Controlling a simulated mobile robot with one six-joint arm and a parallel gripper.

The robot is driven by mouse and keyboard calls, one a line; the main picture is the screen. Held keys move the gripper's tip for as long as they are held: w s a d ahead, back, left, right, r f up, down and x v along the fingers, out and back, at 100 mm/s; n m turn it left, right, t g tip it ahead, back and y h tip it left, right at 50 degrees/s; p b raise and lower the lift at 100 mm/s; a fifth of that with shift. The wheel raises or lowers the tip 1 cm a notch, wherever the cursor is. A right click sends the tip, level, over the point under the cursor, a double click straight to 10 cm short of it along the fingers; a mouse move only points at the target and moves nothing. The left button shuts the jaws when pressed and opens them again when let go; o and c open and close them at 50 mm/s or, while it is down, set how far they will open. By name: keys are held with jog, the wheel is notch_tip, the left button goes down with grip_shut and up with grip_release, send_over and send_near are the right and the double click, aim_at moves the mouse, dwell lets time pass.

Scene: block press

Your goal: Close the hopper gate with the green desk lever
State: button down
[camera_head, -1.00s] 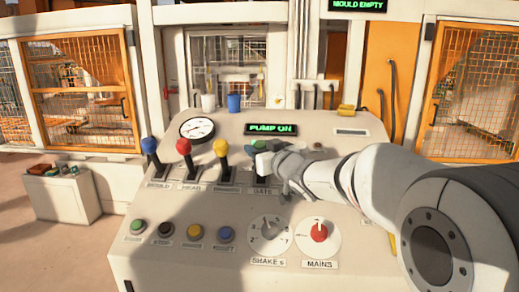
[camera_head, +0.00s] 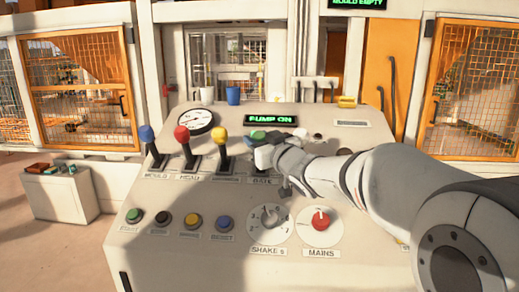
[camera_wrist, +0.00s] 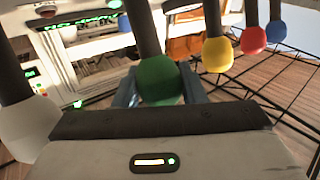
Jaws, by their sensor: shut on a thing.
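The green lever knob (camera_wrist: 160,80) sits between the two fingers of my gripper (camera_wrist: 165,92) in the wrist view, with its black shaft rising above it in that picture. My gripper is shut on the green knob and covers most of that lever. The label below it is partly readable. The hopper gate itself cannot be made out.
Blue (camera_head: 147,133), red (camera_head: 182,134) and yellow (camera_head: 221,135) levers stand left of my gripper. A white knob (camera_wrist: 30,130) is close by in the wrist view. Several buttons, a shake dial (camera_head: 268,222) and a red mains knob (camera_head: 320,220) lie nearer on the desk (camera_head: 180,265).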

jog(key=s+f+n+t+y+b, duration=0.1)
jog(key=s+f+n+y+b, duration=0.1)
jog(key=b, duration=1)
jog(key=shift+s+f+n+t+b, duration=0.3)
jog(key=shift+s+f+t, duration=0.15)
jog(key=shift+s, duration=0.2)
jog(key=c, duration=0.9)
grip_release()
jog(key=shift+r, duration=0.1)
jog(key=v, duration=0.7)
jog(key=shift+s+d+b, duration=0.2)
jog(key=shift+s+b, duration=0.1)
jog(key=shift+b, duration=0.05)
